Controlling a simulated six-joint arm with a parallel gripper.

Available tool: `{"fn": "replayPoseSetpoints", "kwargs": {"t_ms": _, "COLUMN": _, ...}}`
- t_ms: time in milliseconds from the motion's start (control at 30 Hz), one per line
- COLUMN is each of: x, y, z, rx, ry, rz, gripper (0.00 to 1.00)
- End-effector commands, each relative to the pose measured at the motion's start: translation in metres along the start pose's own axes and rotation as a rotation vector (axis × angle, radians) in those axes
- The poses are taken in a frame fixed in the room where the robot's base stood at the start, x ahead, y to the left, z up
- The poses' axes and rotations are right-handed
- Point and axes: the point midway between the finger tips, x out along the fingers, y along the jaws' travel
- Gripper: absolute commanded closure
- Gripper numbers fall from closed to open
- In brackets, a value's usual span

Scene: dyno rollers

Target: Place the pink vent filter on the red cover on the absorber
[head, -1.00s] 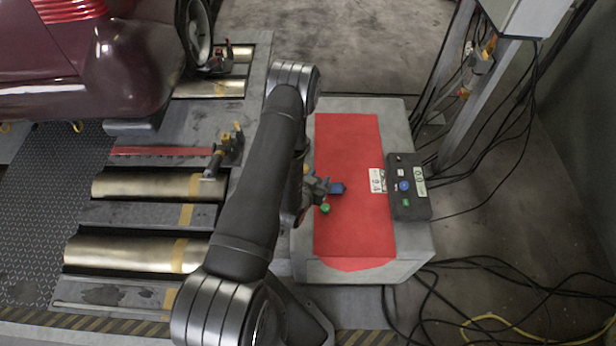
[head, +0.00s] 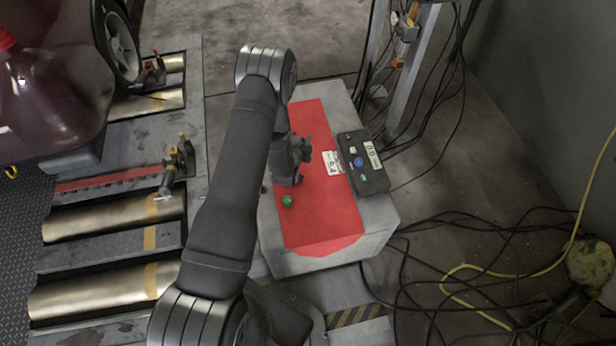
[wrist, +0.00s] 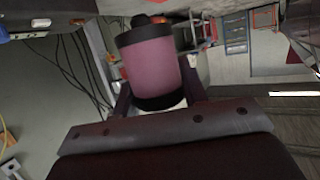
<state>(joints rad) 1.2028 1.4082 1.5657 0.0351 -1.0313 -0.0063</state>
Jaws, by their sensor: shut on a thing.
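The red cover (head: 325,215) lies flat on top of the grey block-shaped absorber (head: 375,215). My gripper (head: 300,160) is over the left part of the red cover in the head view, partly behind my arm. In the wrist view, the pink vent filter (wrist: 150,70) is a pink cylinder with black ends. It sits between the fingers of my gripper (wrist: 160,98), which is shut on it. The filter cannot be made out in the head view. Its height above the cover cannot be told.
A green round thing (head: 287,201) is on the cover near my gripper. A white label (head: 333,162) and a black box with a display (head: 365,165) are at the cover's right side. Cables (head: 450,275) lie right. Rollers (head: 110,215) are left. The cover's front is clear.

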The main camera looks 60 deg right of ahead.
Motion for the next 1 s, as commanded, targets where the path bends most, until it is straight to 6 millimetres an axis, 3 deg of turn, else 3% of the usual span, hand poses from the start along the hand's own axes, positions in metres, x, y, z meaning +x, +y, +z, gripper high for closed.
{"fn": "replayPoseSetpoints", "kwargs": {"t_ms": 167, "x": 0.019, "y": -0.01, "z": -0.004, "rx": -0.001, "ry": 0.001, "rz": -0.002, "gripper": 0.84}}
{"fn": "replayPoseSetpoints", "kwargs": {"t_ms": 600, "x": 0.067, "y": -0.096, "z": 0.036, "rx": -0.001, "ry": 0.003, "rz": -0.003, "gripper": 0.84}}
{"fn": "replayPoseSetpoints", "kwargs": {"t_ms": 767, "x": 0.074, "y": -0.109, "z": 0.042, "rx": 0.0, "ry": 0.001, "rz": -0.001, "gripper": 0.84}}
{"fn": "replayPoseSetpoints", "kwargs": {"t_ms": 1000, "x": 0.081, "y": -0.11, "z": 0.06, "rx": 0.0, "ry": 0.0, "rz": 0.0, "gripper": 0.84}}
